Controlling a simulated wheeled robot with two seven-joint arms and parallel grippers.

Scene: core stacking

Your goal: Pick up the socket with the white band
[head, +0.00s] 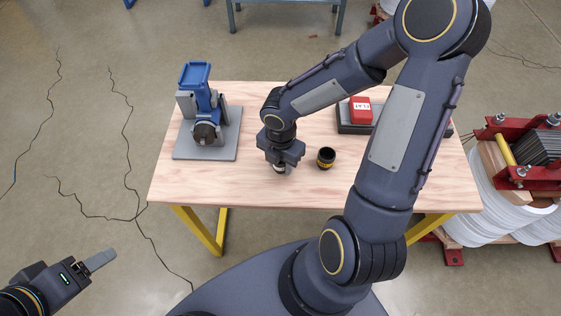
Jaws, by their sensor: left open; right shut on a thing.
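My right gripper (280,163) points straight down at the middle of the wooden table and is shut on a small socket (279,169). The fingers hide most of this socket; a pale strip shows on it, low over the tabletop. I cannot tell whether it touches the table. A second socket (326,158), black with a yellow band, stands upright on the table just to the right of my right gripper, apart from it. My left gripper (102,261) is at the lower left, away from the table, open and empty.
The wooden table (250,194) has a clear front strip. A blue and grey fixture on a grey plate (190,154) stands at the left. A red box (361,110) sits on a dark base at the back right, partly behind my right arm. A red-framed stack (507,165) stands right of the table.

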